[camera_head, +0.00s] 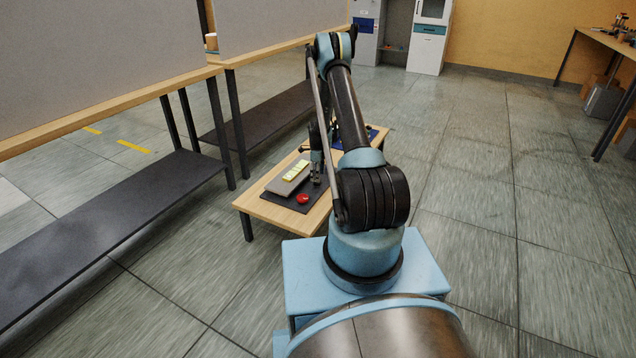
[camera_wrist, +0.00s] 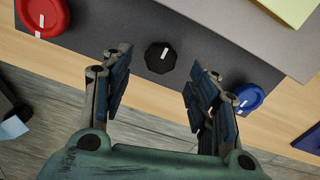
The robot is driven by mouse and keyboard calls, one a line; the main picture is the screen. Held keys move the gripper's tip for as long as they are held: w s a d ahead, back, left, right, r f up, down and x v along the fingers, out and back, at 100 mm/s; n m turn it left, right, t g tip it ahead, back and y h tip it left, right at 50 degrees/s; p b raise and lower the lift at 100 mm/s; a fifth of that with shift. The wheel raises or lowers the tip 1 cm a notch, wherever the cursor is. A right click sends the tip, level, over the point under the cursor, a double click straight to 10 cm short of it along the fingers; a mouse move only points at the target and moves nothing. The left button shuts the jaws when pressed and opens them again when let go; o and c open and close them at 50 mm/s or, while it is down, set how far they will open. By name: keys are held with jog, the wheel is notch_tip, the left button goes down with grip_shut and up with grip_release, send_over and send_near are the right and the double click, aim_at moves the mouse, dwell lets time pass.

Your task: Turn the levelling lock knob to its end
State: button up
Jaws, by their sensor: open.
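Three knobs show in the wrist view: a red round knob (camera_wrist: 42,16) at top left, a black faceted knob (camera_wrist: 160,57) at centre and a blue round knob (camera_wrist: 247,97) at right. Each has a white mark. No label shows which is the levelling lock knob. My gripper (camera_wrist: 158,76) is open and empty, its fingers apart to either side below the black knob. It appears apart from all three knobs. In the head view the red knob (camera_head: 303,198) lies in front of my gripper (camera_head: 316,181); the black and blue knobs cannot be made out.
The knobs sit on a dark plate (camera_wrist: 105,22) on a low wooden table (camera_head: 262,207). A grey block (camera_head: 284,187) with a yellow-green top piece (camera_head: 296,171) stands beside my gripper. A blue item (camera_head: 372,133) lies at the far end.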

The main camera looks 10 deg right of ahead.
aim_at(317, 184)
jog(key=shift+f, duration=1.95)
jog(key=c, duration=1.1)
jog(key=shift+d, duration=0.1)
